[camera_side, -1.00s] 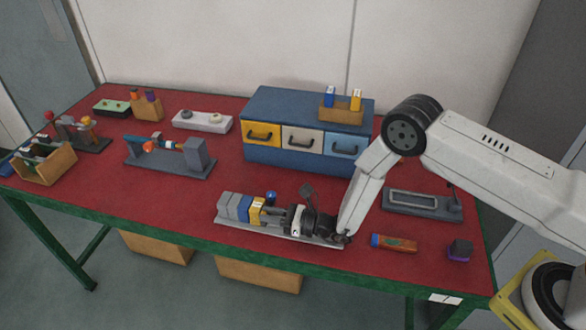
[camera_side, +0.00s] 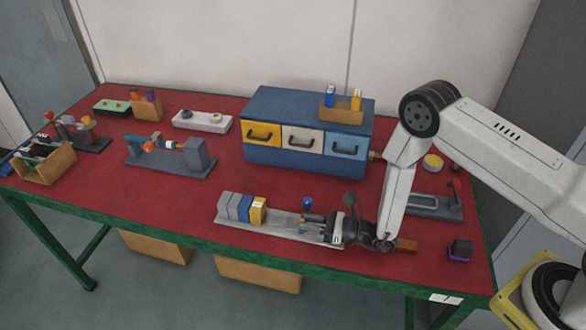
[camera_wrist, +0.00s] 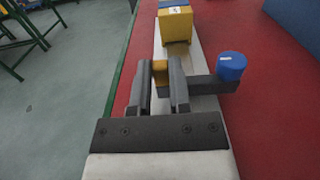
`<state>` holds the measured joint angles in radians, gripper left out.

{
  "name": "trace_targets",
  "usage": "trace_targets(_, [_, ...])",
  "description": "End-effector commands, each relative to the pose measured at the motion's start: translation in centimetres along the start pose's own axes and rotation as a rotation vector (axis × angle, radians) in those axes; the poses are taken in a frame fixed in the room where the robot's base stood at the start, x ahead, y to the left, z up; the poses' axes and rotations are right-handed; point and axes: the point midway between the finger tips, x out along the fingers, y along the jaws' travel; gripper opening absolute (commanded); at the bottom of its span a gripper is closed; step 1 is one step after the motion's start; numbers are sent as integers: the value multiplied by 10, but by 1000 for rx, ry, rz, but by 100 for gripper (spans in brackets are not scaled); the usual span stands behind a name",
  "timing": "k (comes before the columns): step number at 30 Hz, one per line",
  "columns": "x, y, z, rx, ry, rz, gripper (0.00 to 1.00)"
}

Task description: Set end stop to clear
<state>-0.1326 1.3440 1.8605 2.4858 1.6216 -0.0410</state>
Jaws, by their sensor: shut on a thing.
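The end stop is a dark grey arm (camera_wrist: 208,85) with a blue knob (camera_wrist: 231,66) on a pale rail (camera_side: 281,226). The knob also shows in the side view (camera_side: 307,203). My gripper (camera_side: 306,219) reaches along the rail from the right. In the wrist view my gripper (camera_wrist: 160,80) is shut on a small yellow part (camera_wrist: 160,70) of the end stop, between its dark fingers. Most of that part is hidden. At the rail's left end sit grey and blue blocks and a yellow block (camera_side: 258,211). Bare rail shows between the yellow block and the end stop.
A blue drawer cabinet (camera_side: 300,162) stands behind the rail. An orange-brown piece (camera_side: 407,245) and a dark purple-edged block (camera_side: 460,249) lie to the right. A grey fixture (camera_side: 425,205) is behind my arm. The table's green front edge (camera_side: 180,240) runs close to the rail.

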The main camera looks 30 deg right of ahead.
Motion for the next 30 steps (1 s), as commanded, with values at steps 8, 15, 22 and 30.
trace_targets(8, [-5,0,-1,5,3,-6,0])
trace_targets(15, [-4,0,-1,5,3,-5,59])
trace_targets(22, [-4,0,0,3,2,-3,59])
trace_targets(30, [-18,-1,-1,4,2,-4,59])
